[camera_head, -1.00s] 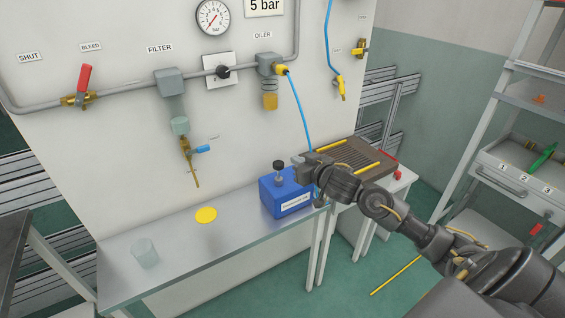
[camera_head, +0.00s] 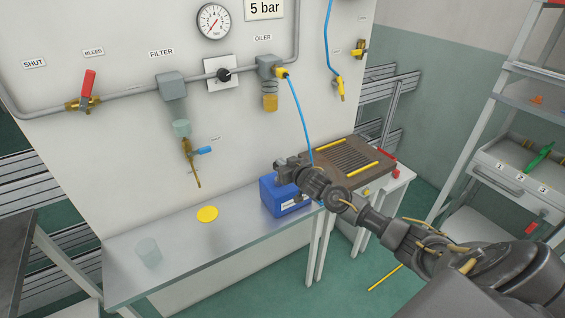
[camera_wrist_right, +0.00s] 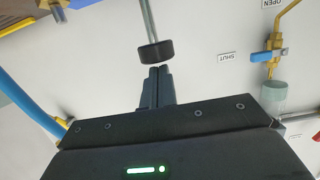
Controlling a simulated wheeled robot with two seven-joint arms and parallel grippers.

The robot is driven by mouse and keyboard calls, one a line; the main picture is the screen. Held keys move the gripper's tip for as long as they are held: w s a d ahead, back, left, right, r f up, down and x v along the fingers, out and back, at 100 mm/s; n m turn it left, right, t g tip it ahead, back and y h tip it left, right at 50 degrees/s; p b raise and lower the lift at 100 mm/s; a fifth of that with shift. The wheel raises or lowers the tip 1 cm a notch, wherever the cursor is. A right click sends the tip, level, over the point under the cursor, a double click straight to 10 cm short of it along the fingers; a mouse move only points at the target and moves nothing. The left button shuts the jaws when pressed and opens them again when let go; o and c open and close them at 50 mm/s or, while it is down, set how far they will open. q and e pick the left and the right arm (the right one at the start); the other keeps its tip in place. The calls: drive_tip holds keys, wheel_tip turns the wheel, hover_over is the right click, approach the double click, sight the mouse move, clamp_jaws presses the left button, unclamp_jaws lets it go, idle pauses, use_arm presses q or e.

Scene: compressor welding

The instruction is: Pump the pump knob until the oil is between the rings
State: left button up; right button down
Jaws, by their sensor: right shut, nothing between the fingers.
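The blue pump box (camera_head: 272,196) stands at the right end of the metal bench. Its black pump knob (camera_wrist_right: 155,52) sits on a long bare rod in the upside-down right wrist view; in the head view my gripper hides it. My right gripper (camera_head: 282,166) is shut and empty, directly above the knob. Its fingertips (camera_wrist_right: 158,70) are at the knob's top face; I cannot tell whether they touch. The oiler (camera_head: 268,68) hangs on the wall pipe. Amber oil (camera_head: 270,103) shows low in it, with dark rings (camera_head: 270,86) above. My left gripper is not in view.
A blue hose (camera_head: 301,115) runs from the oiler down behind my gripper. A yellow disc (camera_head: 207,214) and a clear cup (camera_head: 148,252) lie on the bench (camera_head: 190,252). A brown slatted unit (camera_head: 345,163) stands to the right.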

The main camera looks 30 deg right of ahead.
wheel_tip(320, 180, down, 5)
drive_tip(key=b, duration=0.3)
drive_tip(key=shift+r, duration=0.1)
idle(0.3)
wheel_tip(320, 180, up, 5)
drive_tip(key=p, duration=0.5)
drive_tip(key=b+v, duration=0.3)
drive_tip(key=v, duration=0.6)
drive_tip(key=shift+s, duration=0.5)
idle(0.9)
